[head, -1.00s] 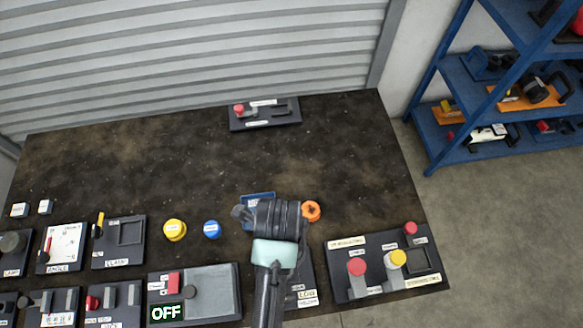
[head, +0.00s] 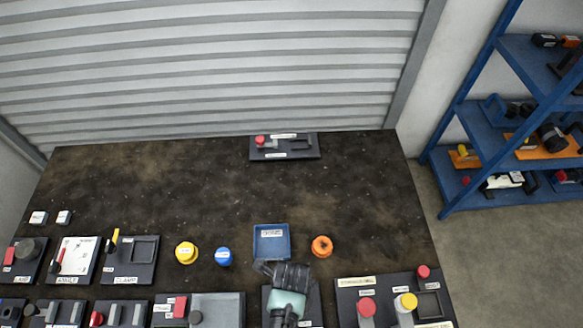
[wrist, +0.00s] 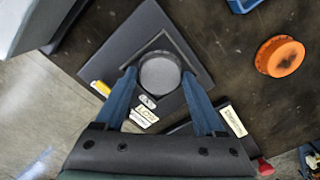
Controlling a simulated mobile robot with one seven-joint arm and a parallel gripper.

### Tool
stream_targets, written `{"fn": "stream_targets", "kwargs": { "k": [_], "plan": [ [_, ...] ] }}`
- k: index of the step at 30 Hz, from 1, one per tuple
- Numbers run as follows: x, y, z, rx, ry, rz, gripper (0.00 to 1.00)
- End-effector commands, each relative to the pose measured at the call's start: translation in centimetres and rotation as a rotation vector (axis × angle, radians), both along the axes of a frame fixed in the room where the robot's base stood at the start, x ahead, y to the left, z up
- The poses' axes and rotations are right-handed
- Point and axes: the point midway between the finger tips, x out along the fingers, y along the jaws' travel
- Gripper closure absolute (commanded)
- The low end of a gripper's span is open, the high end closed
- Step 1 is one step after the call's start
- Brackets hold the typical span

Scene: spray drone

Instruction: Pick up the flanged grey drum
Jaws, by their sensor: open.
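The flanged grey drum (wrist: 160,73) shows in the wrist view as a round grey disc with a darker rim. It sits on a square dark plate (wrist: 190,45) that carries labels, one seeming to read "LOCK". My gripper (wrist: 160,76) is open, with one blue finger at each side of the drum. The fingertips look close to the rim; I cannot tell whether they touch it. In the head view my wrist (head: 288,275) covers the drum, and only parts of the dark plate (head: 315,305) show.
A blue tray (head: 258,243) lies behind my wrist, with an orange knob (head: 322,246) to its right. Blue (head: 224,257) and yellow (head: 187,253) knobs stand left. A panel with red and yellow buttons (head: 375,285) is at right.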

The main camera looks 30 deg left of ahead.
Motion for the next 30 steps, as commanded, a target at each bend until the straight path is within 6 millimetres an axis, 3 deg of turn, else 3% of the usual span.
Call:
{"fn": "stream_targets", "kwargs": {
  "k": [8, 19, 30],
  "plan": [
    [0.02, -0.01, -0.30, 0.000, -0.001, -0.001, 0.29],
    [0.02, -0.01, -0.28, 0.000, -0.001, 0.000, 0.92],
    [0.07, 0.00, 0.32, 0.001, -0.002, -0.001, 0.93]
  ]
}}
